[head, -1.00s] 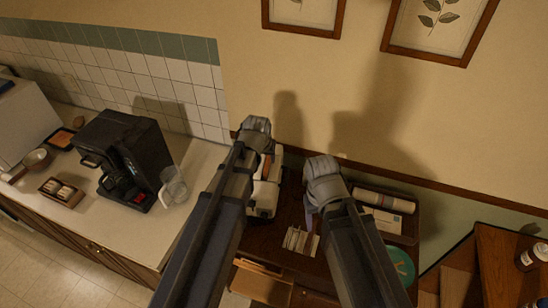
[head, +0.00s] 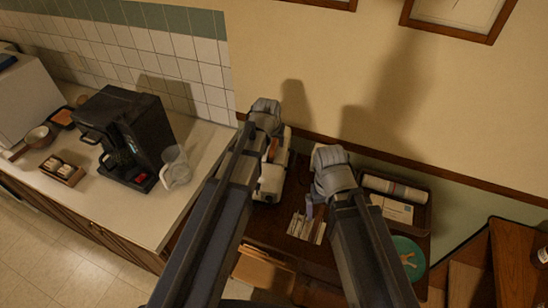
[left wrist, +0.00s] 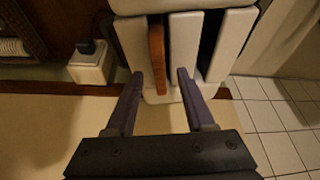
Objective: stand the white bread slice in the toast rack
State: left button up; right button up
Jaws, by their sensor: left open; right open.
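A slice (left wrist: 157,55) with a brown edge stands in a slot of the white toaster (left wrist: 132,42); its faces are hidden in the left wrist view. In the head view its brown edge (head: 272,150) shows in the toaster, just below my left gripper (head: 267,128). In the left wrist view my left gripper (left wrist: 160,80) is open, its fingers on either side of the slice's near end, apart from it. The toast rack (head: 306,229), with pale upright dividers, stands on the dark wooden top. My right gripper (head: 310,205) is open above the rack's far edge, partly hidden by its own arm.
A tray (head: 428,215) with a white roll (head: 393,187) and an envelope stands right of the rack. A green round plate (head: 412,245) lies in front of it. A coffee machine (head: 125,135) and clear jug (head: 175,168) stand on the left counter. The wall is close behind.

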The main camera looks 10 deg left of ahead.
pick_arm(q)
jog(key=shift+b+x, duration=0.45)
jog(key=shift+x, duration=0.6)
jog(key=shift+r, duration=0.15)
grip_shut()
dwell(0.4)
